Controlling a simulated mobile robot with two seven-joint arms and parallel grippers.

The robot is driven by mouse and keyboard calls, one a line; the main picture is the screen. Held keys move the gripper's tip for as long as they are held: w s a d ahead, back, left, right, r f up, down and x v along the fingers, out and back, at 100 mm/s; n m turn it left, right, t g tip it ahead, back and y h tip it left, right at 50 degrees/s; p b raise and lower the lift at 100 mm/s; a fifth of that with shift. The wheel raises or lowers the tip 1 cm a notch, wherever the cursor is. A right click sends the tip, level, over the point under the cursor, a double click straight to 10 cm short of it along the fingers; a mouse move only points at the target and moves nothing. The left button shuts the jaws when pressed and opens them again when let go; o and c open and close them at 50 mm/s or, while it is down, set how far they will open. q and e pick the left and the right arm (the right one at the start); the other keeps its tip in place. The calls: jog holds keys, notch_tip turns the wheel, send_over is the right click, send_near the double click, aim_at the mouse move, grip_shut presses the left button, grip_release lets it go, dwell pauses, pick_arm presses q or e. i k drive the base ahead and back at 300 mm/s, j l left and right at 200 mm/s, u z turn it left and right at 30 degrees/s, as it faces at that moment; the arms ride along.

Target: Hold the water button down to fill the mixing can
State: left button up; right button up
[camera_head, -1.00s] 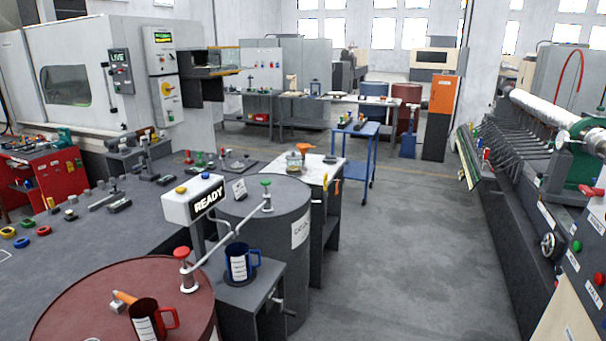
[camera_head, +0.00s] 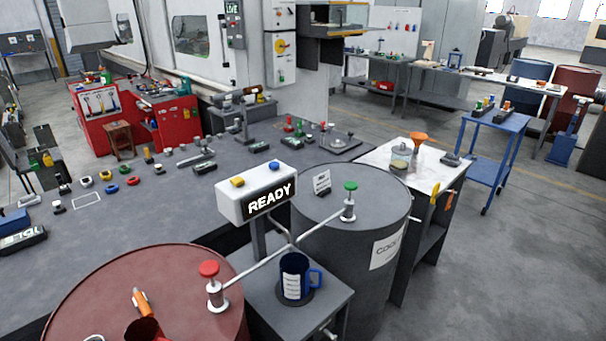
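The dispenser box (camera_head: 258,195) shows READY on its front and has a yellow button (camera_head: 237,181) and a blue button (camera_head: 274,166) on top. No lettering on the buttons is readable. A dark blue can with a handle and a white label (camera_head: 293,278) stands upright on a dark round pad on a small grey stand (camera_head: 265,268), below the box. Thin pipes run from a red-knobbed valve (camera_head: 212,285) and a green-knobbed valve (camera_head: 349,200) towards the space above the can. Neither of my grippers is in view.
A red barrel (camera_head: 110,285) stands at the front left and a grey barrel (camera_head: 375,245) at the right. A red can (camera_head: 146,331), cut off by the frame, is on the red barrel. A long grey bench (camera_head: 60,260) lies behind. Open floor (camera_head: 500,270) is at the right.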

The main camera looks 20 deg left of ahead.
aim_at(274, 165)
jog(key=i+l+u, duration=0.7)
jog(key=l, duration=0.2)
jog(key=i+l+u, duration=0.15)
jog(key=l, duration=0.2)
jog(key=l+u, duration=0.15)
jog(key=l, duration=0.25)
